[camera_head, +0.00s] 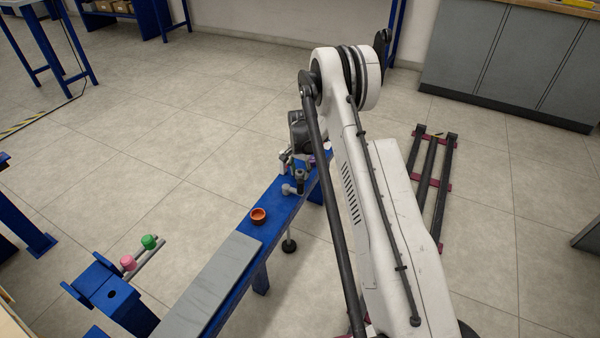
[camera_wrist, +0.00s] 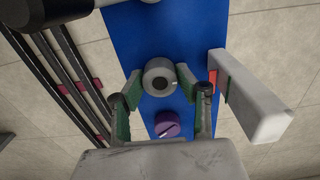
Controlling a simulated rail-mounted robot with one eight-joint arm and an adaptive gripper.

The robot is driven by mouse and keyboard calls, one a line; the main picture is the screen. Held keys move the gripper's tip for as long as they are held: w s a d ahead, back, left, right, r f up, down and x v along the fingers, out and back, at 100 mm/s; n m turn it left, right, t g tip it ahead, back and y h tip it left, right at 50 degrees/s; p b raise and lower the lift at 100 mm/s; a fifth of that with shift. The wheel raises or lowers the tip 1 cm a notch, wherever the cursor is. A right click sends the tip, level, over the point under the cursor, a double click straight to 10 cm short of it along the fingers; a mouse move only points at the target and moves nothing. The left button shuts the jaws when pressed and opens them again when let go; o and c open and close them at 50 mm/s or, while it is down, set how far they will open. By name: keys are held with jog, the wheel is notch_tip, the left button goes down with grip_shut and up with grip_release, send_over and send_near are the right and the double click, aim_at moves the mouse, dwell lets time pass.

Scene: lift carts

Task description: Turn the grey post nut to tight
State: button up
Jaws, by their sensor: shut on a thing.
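The grey post nut (camera_wrist: 160,77) is a round grey cap with a dark centre, seen from above in the wrist view, with a small pale mark on its right edge. My gripper (camera_wrist: 159,82) has its two green-padded fingers on either side of the nut and is shut on it. In the head view my gripper (camera_head: 297,162) is over the far part of the blue bench (camera_head: 232,228), and the nut cannot be made out clearly behind it.
A grey bar (camera_wrist: 250,103) stands to the right beside a red piece. Green (camera_head: 149,242) and pink (camera_head: 128,263) knobs are at the left.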

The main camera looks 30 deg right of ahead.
aim_at(300, 171)
jog(key=o, duration=1.2)
jog(key=shift+c, duration=0.2)
notch_tip(300, 171, up, 12)
jog(key=shift+r, duration=0.15)
